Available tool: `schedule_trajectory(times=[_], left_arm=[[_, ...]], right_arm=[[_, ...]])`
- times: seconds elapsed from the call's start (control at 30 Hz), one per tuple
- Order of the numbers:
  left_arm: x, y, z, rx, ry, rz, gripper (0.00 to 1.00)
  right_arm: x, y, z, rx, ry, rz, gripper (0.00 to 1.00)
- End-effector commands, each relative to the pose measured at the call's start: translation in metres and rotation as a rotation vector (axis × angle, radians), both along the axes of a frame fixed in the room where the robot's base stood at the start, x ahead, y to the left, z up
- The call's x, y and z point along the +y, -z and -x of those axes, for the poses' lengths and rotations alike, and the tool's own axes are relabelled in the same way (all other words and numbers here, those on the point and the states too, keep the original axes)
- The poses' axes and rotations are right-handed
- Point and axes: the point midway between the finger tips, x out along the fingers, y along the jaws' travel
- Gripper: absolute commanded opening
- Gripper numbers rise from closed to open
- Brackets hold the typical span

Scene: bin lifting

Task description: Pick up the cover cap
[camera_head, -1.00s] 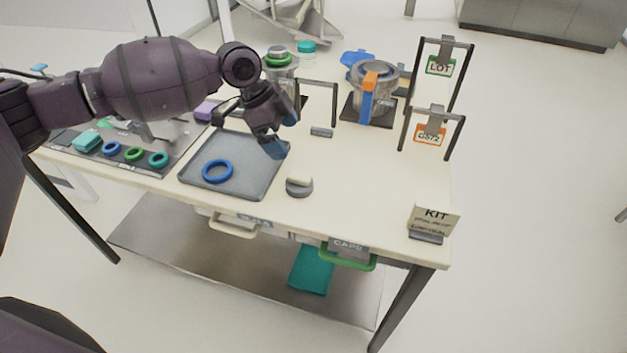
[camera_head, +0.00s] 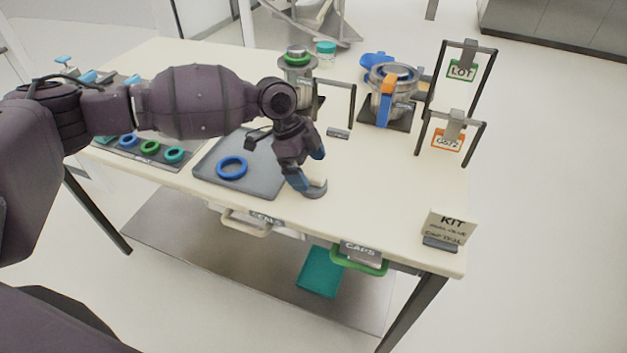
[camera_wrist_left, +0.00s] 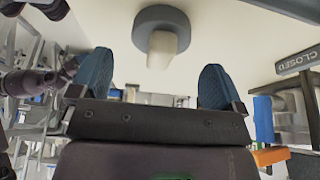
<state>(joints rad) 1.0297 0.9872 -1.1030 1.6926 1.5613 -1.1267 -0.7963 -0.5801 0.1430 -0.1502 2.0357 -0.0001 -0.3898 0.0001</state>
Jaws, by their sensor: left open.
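The cover cap is probably the round grey disc (camera_head: 316,192) with a cream knob, resting on the table right of the tray. In the left wrist view, the disc (camera_wrist_left: 147,15) is near the top, its knob pointing toward me between the finger lines. My left gripper (camera_head: 309,168) is open, its blue fingers spread, close to the cap in the head view. In the wrist view, the left gripper (camera_wrist_left: 155,75) has nothing between its fingers near their bases; contact with the knob cannot be told. The gripper hides part of the cap. My right gripper is not in view.
A grey tray (camera_head: 258,183) with a blue ring (camera_head: 232,168) lies left of the cap. A metal pot (camera_head: 396,75), LOT frame (camera_head: 461,71) and KIT sign (camera_head: 448,227) stand on the table. A green-handled CAPS bin (camera_head: 359,261) is below the front edge. The table right of the cap is clear.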

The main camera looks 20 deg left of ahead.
Motion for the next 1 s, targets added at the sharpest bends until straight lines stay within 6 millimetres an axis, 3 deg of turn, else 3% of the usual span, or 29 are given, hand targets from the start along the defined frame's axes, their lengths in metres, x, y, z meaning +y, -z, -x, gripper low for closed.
schedule_trajectory(times=[0.2,0.5,0.8,1.0], left_arm=[[-0.010,0.030,0.001,0.001,-0.001,0.000,0.94],[-0.012,0.034,0.001,-0.001,-0.001,0.000,0.93],[-0.012,0.034,0.001,0.000,-0.002,0.000,0.47],[-0.012,0.033,0.001,0.000,-0.002,0.000,0.45]], right_arm=[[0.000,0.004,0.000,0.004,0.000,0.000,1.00],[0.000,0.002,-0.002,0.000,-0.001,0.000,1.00],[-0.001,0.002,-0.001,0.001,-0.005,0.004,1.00],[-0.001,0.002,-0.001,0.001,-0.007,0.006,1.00]])
